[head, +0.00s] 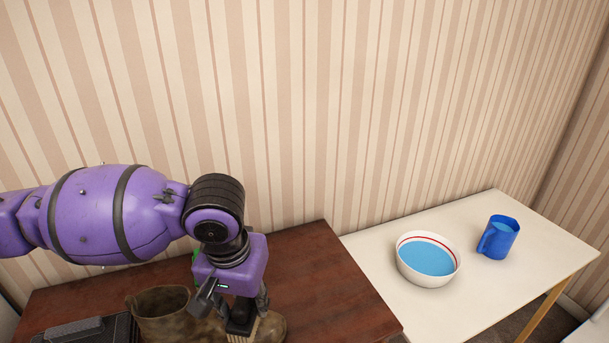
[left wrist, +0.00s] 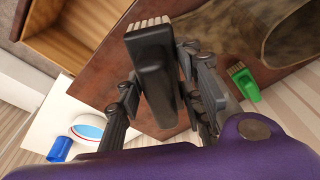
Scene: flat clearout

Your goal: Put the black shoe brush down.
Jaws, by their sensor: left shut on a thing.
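The gripper is above the dark wooden table (head: 335,283), in front of part of a brown boot (head: 160,312). I cannot tell whether the brush touches the table or the boot. My right gripper is in neither view.
A green brush (left wrist: 244,84) lies near the boot, mostly hidden behind my arm in the head view. A black object (head: 88,331) is at the lower left. A white table (head: 375,257) on the right bears a bowl (head: 428,277) and blue mug (head: 498,240). The dark table's right part is clear.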

